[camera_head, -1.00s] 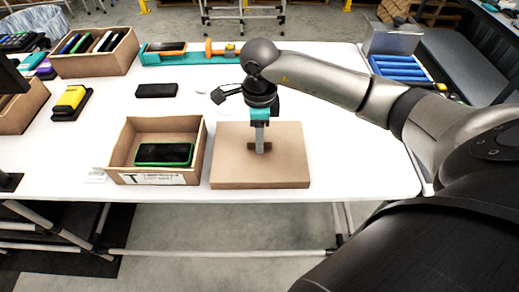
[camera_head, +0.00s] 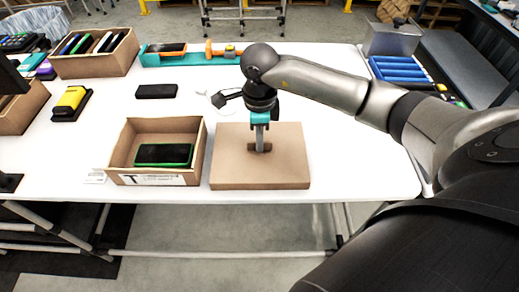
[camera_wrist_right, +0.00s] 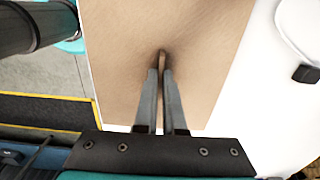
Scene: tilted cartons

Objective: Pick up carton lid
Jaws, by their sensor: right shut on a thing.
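The carton lid (camera_head: 232,168) is a flat brown cardboard piece lying on the white table, right of the open carton. It also fills much of the right wrist view (camera_wrist_right: 125,45). My right gripper (camera_head: 261,149) points down at the lid's middle, at the dark slot there. In the right wrist view its two fingers (camera_wrist_right: 162,75) are close together at the slot, shut on the lid. The open carton (camera_head: 114,160) holds a black device with a green edge (camera_head: 163,155). My left gripper is not in view.
A black flat block (camera_head: 156,91) and a yellow-black device (camera_head: 70,103) lie behind. A carton of devices (camera_head: 95,65) and a teal tray (camera_head: 163,59) stand at the back. The table right of the lid is clear. The table's front edge is close to the lid.

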